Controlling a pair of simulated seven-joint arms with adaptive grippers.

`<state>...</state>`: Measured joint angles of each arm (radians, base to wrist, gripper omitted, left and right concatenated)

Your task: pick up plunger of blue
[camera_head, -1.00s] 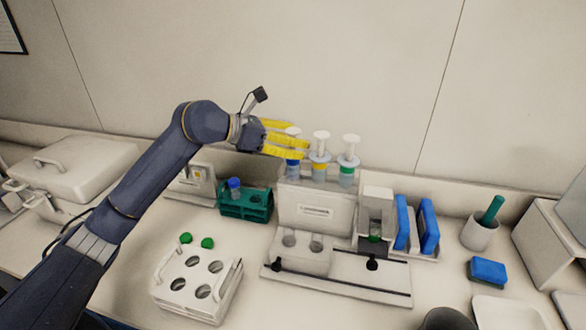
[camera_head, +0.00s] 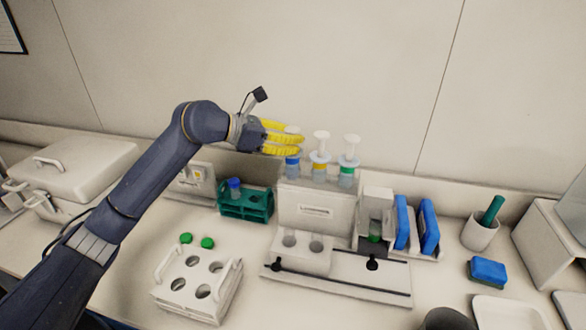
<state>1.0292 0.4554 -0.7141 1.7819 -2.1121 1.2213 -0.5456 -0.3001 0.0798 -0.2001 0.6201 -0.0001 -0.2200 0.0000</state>
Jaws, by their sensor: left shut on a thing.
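The blue plunger (camera_head: 292,163) stands at the left of a row of three in the clear-topped holder (camera_head: 316,209), with a blue band below its white top. My left gripper (camera_head: 297,141) has yellow fingers and is shut on the blue plunger just under its white top, which shows only partly above the fingers. The yellow-banded plunger (camera_head: 320,157) and the green-banded plunger (camera_head: 348,161) stand upright to its right, apart from the fingers. My right gripper is not in view.
A green rack (camera_head: 246,205) with a blue-capped tube stands left of the holder. A white rack (camera_head: 197,290) with holes is in front, two green caps (camera_head: 207,242) behind it. Blue blocks (camera_head: 428,229) and a mortar (camera_head: 478,234) are at right. The wall is close behind.

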